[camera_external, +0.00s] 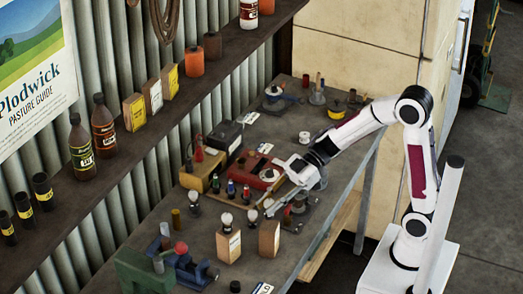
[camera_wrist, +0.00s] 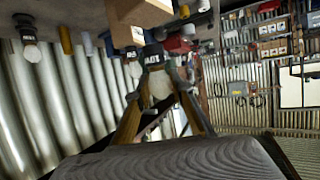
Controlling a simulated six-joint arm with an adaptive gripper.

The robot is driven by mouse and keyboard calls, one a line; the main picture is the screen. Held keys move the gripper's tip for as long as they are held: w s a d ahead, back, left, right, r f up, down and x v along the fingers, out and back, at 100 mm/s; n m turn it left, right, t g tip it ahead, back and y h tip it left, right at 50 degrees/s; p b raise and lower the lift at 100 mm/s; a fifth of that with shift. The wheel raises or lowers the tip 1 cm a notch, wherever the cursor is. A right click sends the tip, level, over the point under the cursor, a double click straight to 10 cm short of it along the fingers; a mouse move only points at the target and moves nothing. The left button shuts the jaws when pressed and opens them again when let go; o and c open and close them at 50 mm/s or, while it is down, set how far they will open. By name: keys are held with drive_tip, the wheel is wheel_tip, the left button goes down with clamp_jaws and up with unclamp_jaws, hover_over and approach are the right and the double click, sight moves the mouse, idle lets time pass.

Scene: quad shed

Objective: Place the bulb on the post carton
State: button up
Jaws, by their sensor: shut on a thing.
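My gripper (camera_external: 274,202) is low over the right part of the workbench, its fingers around a white bulb (camera_external: 268,204) with a dark base. In the wrist view, which looks upside down, the same bulb (camera_wrist: 160,86) sits between the fingertips of my gripper (camera_wrist: 158,92), its dark labelled base away from the palm. Two brown cartons, left (camera_external: 229,246) and right (camera_external: 269,239), stand upright in front of the held bulb. I cannot tell which is the post carton. A bulb (camera_external: 227,218) shows at the left carton's top, on it or just behind.
Other dark-based bulbs (camera_external: 253,217) (camera_external: 194,198) stand nearby on the workbench (camera_external: 200,229). A yellow box (camera_external: 202,171), a red case (camera_external: 260,172) and small bottles (camera_external: 231,189) crowd behind. A blue vise (camera_external: 184,266) is at front left. A wall shelf holds bottles (camera_external: 104,126).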

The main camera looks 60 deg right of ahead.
drive_tip(key=shift+f, duration=1.65)
drive_tip(key=shift+f, duration=0.1)
drive_tip(key=o, duration=1.1)
drive_tip(key=v, duration=1.2)
drive_tip(key=shift+r, duration=0.2)
drive_tip(key=shift+w, duration=0.15)
